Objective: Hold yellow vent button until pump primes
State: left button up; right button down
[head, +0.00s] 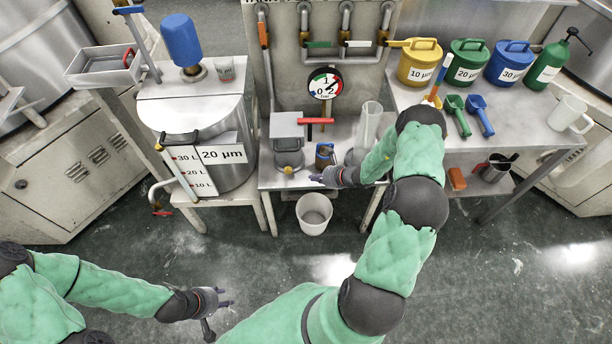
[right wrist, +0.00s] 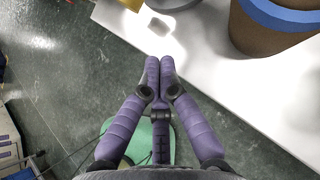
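A yellow part (right wrist: 132,4), which looks like the vent button, is cut off by the top edge of the right wrist view. The grey pump housing (head: 287,128) stands on the middle bench, and its small front parts are hard to make out in the head view. My right gripper (head: 313,178) is at the bench's front edge, right of the pump's base. In the right wrist view its purple fingertips (right wrist: 160,62) are together with nothing between them, apart from the yellow part. My left gripper (head: 226,297) is open and empty over the floor at lower left.
A brown container with a blue rim (right wrist: 275,25) stands close to the right gripper. A clear cylinder (head: 368,124) and a dial gauge (head: 325,83) are behind. A white bucket (head: 314,213) stands on the floor below. A steel tank (head: 200,130) is at left.

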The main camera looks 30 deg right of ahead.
jog(key=p+v, duration=0.1)
jog(key=v, duration=0.4)
jog(key=shift+s, duration=0.2)
dwell(0.3)
jog(key=s+a+n+g, duration=0.2)
jog(key=s+a+n, duration=0.3)
jog(key=a+n, duration=0.4)
jog(key=s+a+f+n+g, duration=0.1)
jog(key=s+a+n+g, duration=0.2)
jog(key=s+a+n, duration=0.3)
jog(key=s+a+f+n+g, duration=0.1)
jog(key=s+a+n+g, duration=0.2)
jog(key=a+n, duration=1)
jog(key=s+a, duration=0.2)
jog(key=shift+s+a+n, duration=0.15)
jog(key=shift+a+n, duration=0.15)
jog(key=shift+a, duration=0.1)
jog(key=shift+d, duration=0.15)
